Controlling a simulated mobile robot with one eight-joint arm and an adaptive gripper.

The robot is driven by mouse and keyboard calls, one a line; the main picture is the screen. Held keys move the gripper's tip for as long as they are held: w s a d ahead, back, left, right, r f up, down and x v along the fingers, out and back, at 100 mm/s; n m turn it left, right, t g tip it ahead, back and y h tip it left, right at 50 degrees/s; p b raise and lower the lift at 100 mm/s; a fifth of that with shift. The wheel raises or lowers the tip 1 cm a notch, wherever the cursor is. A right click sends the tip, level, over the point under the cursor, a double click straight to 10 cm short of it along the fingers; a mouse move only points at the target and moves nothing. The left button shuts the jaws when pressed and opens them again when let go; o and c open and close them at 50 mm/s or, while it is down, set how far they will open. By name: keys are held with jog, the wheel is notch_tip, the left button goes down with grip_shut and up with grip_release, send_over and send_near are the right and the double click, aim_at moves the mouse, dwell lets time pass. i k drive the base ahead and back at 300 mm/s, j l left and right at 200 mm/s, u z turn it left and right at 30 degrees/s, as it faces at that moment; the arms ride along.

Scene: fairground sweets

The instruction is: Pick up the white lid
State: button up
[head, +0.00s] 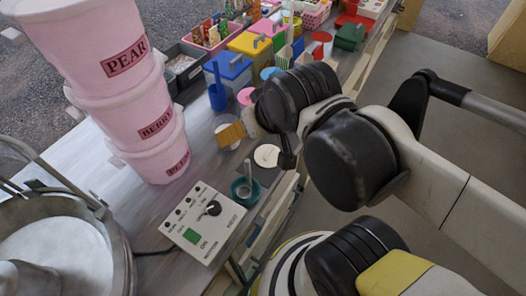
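A round white lid (266,155) lies flat on the grey counter, near its front edge in the middle of the head view. It appears to be the white lid of the task. My gripper (258,122) is at the end of my arm, just above and left of the lid in the picture. It is seen from behind, and its fingers are mostly hidden by my wrist. A dark part of my arm end hangs close to the lid's right edge. I cannot see any contact with the lid. A ribbed yellow-orange piece (231,134) shows beside my gripper.
Stacked pink tubs (157,163) stand left. A white control box (204,222) and a teal round container (244,190) are nearer me. A clear cup (226,143), blue cup (217,97) and several coloured boxes crowd the counter behind. A metal pan (60,250) is front left.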

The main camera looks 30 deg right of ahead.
aim_at(265, 156)
jog(key=k+l+u, duration=0.15)
jog(key=l+u, duration=0.3)
jog(key=k+l+u, duration=0.15)
jog(key=l+u, duration=0.25)
